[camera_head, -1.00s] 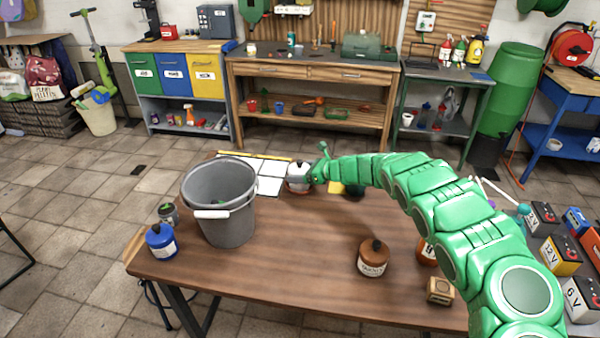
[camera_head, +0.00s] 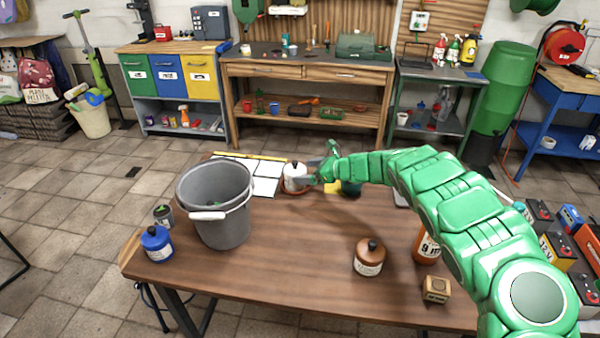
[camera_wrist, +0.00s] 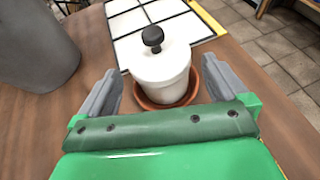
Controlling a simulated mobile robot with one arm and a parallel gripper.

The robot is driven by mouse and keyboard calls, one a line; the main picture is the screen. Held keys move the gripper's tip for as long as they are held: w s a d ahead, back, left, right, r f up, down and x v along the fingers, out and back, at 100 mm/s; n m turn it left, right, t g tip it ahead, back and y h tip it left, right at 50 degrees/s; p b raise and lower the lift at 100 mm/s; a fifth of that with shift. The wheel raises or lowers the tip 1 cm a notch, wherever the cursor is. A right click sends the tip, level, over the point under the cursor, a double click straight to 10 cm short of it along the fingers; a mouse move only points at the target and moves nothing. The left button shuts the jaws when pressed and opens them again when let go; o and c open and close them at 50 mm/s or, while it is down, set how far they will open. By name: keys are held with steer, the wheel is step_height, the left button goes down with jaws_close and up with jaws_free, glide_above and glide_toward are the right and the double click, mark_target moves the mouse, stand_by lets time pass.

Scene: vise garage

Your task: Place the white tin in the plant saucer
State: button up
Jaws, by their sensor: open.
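The white tin (camera_head: 294,177) with a black knob stands upright in the terracotta plant saucer (camera_head: 290,191) at the back of the wooden table. In the wrist view the white tin (camera_wrist: 160,72) sits inside the rim of the saucer (camera_wrist: 146,103). My gripper (camera_wrist: 160,85) is open, with one grey finger on each side of the tin and a gap visible on both sides. In the head view my gripper (camera_head: 314,174) is at the right of the tin. The far part of the saucer is hidden behind the tin.
A grey bucket (camera_head: 222,222) stands left of the saucer. White tiles (camera_head: 266,179) and a yellow ruler (camera_head: 262,157) lie behind. The table's middle is clear.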

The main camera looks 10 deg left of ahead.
steer(key=v, duration=0.7)
